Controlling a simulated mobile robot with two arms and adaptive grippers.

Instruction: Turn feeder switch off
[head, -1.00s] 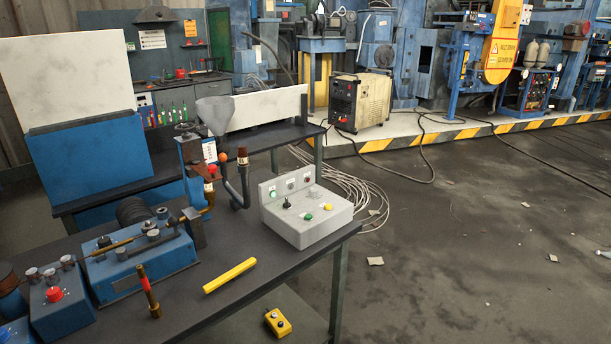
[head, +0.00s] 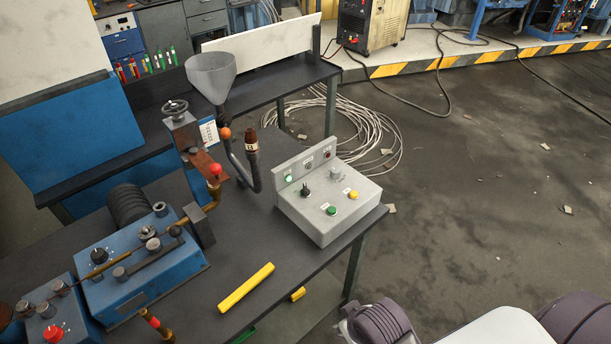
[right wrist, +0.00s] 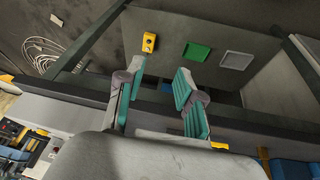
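A grey control box (head: 325,210) stands at the right end of the dark workbench. Its top carries a black switch knob (head: 305,190), a green button (head: 331,210) and a yellow button (head: 353,195); a green lamp and a red lamp are on its upright back panel. A blue machine (head: 140,270) with several knobs stands at the left of the bench. Labels are too small to read, so I cannot tell which control is the feeder switch. My right gripper (right wrist: 160,78) is open and empty in the right wrist view. My left gripper is out of view.
A yellow bar (head: 246,288) lies on the bench. A yellow button box (right wrist: 149,43) and a green tray (right wrist: 196,52) show below the bench. The floor at right is mostly clear.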

